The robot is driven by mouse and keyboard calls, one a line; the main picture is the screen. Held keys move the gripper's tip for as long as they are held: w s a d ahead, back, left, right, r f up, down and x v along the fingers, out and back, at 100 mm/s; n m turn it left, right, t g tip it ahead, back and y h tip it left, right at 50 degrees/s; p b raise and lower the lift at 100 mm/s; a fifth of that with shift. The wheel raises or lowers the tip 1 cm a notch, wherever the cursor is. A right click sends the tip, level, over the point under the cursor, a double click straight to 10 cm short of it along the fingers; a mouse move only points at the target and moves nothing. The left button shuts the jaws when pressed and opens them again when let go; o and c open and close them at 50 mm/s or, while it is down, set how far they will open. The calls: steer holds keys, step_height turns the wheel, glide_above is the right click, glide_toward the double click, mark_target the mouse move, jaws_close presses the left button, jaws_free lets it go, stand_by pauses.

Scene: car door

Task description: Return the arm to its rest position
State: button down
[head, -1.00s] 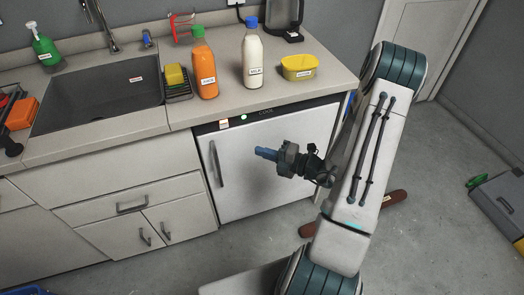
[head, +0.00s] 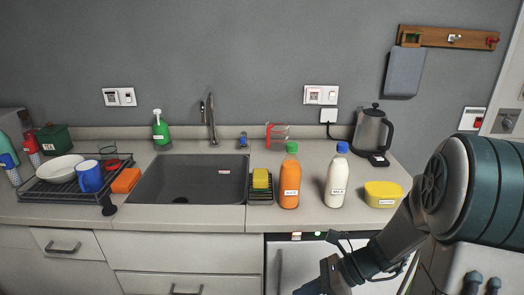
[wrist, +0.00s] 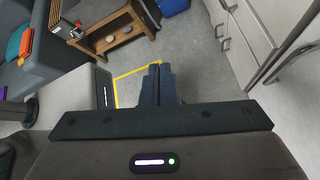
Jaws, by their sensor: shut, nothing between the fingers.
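My arm (head: 405,235) comes in from the right in the head view, bent down in front of the counter. My gripper (head: 306,289) is low at the bottom edge, in front of the fridge door, and partly cut off by the frame. In the wrist view my gripper (wrist: 158,72) has its two dark fingers together with nothing between them. They point out over the grey floor.
The counter (head: 220,217) holds an orange juice bottle (head: 289,180), a milk bottle (head: 337,178), a yellow tub (head: 382,194) and a kettle (head: 371,132). The fridge (head: 295,262) is below. The wrist view shows cabinets (wrist: 245,35), a wooden stand (wrist: 112,38) and open floor (wrist: 195,65).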

steer(key=s+d+r+n+t+h+p, duration=0.1)
steer(key=r+n+h, duration=0.4)
steer(key=n, duration=0.5)
steer(key=s+d+r+n+t+h+p, duration=0.1)
steer(key=s+d+r+n+t+h, duration=0.1)
steer(key=s+d+r+n+h, duration=0.2)
steer(key=shift+s+d+r+n+h, duration=0.2)
steer(key=shift+s+r+n+h, duration=1)
steer(key=shift+n, duration=2.6)
steer(key=shift+w+r+y, duration=0.25)
steer(key=shift+w+y, duration=0.05)
steer(key=shift+w, duration=0.05)
